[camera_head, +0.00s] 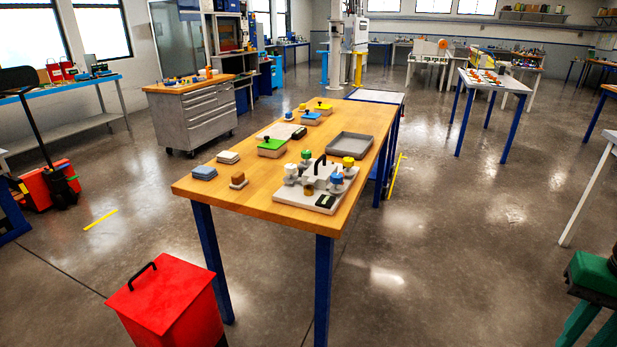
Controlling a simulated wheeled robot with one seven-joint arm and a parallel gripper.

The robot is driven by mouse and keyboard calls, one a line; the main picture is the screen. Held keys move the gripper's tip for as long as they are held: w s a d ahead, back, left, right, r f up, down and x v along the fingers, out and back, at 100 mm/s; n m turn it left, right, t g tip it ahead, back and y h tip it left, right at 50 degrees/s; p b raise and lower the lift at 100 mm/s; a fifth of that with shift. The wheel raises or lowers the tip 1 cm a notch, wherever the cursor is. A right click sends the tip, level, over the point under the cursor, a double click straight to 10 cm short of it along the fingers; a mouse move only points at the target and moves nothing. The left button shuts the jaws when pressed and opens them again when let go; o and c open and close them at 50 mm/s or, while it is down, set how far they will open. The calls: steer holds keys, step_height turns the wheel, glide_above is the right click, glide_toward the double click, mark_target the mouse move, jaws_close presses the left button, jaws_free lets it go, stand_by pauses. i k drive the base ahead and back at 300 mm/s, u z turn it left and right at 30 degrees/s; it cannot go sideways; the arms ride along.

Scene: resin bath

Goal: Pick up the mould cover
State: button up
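A light grey mould assembly (285,190) lies flat near the front right of the wooden table. A black arched handle (320,165) stands up from its middle, on what looks like the mould cover; the seam between cover and base is too small to tell. White posts with yellow, blue, green and pale knobs stand around the handle. My gripper is not in view.
The wooden table (225,197) on blue legs also holds a grey tray (350,148), blue pads (204,172), white pads (228,157) and a small brown block (238,180). A red bin (170,302) stands at its front left.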

mark_target(317, 175)
steer(key=u, duration=0.05)
steer(key=i, duration=1)
steer(key=z, duration=0.05)
